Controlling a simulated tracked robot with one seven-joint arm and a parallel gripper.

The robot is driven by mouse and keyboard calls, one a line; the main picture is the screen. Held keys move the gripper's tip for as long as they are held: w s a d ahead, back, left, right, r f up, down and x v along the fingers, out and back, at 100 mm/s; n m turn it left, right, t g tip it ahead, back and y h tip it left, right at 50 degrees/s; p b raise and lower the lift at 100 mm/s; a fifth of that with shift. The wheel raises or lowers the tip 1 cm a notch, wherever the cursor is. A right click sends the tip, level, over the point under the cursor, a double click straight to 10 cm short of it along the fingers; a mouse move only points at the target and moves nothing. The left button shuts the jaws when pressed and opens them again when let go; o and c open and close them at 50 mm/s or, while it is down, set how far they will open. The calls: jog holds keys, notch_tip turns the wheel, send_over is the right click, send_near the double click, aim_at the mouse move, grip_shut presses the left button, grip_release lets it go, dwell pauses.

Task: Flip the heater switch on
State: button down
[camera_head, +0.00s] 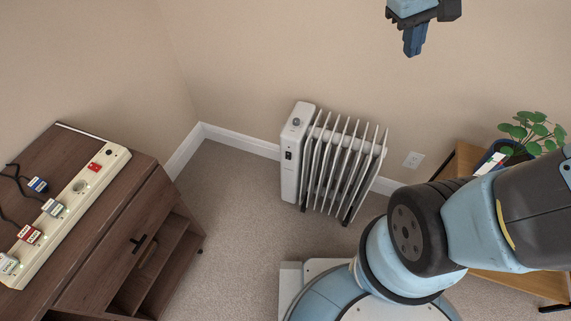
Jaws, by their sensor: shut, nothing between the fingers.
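A white oil-filled heater (336,165) with several upright fins stands on the carpet near the back wall. Its control panel (292,150) is on the left end, with a round dial (296,122) near the top and a small black switch (289,155) below it. The switch's position is too small to tell. My gripper (411,50) is at the top of the view, up and to the right of the heater, pointing down. It is shut and empty, apart from the heater.
A brown wooden cabinet (150,225) at left bears a white power strip (72,215) with several labelled plugs. A wall outlet (413,160) is right of the heater. Carpet between cabinet and heater is clear.

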jog(key=w+a+f+n+g+h, duration=0.2)
jog(key=w+a+f+n+h, duration=0.1)
jog(key=w+f, duration=0.3)
jog(key=n+t+h, duration=0.5)
jog(key=n+h, duration=0.2)
jog(key=n, duration=0.3)
send_over(288, 159)
jog(key=s+d, duration=0.4)
jog(key=d, duration=0.2)
notch_tip(288, 159, down, 20)
jog(key=f, duration=0.1)
jog(key=s+a+f+n+t+y, duration=0.1)
jog(key=a+f+n+t, duration=0.25)
jog(key=f, duration=0.45)
jog(key=s+a+f+n+t, duration=0.25)
jog(key=a+f+n, duration=0.2)
jog(key=f, duration=0.35)
jog(key=s+a+f+n+t+y, duration=0.2)
jog(key=s+f+n+y, duration=0.1)
jog(key=f, duration=0.6)
jog(key=s+a+f+n+t+y, duration=0.2)
jog(key=s+f+n+t+y, duration=0.1)
jog(key=f, duration=0.5)
jog(key=s+n, duration=0.1)
jog(key=s, duration=0.1)
jog(key=shift+s+f, duration=0.3)
jog(key=shift+f, duration=0.05)
jog(key=shift+w+d, duration=0.1)
jog(key=x, duration=1.4)
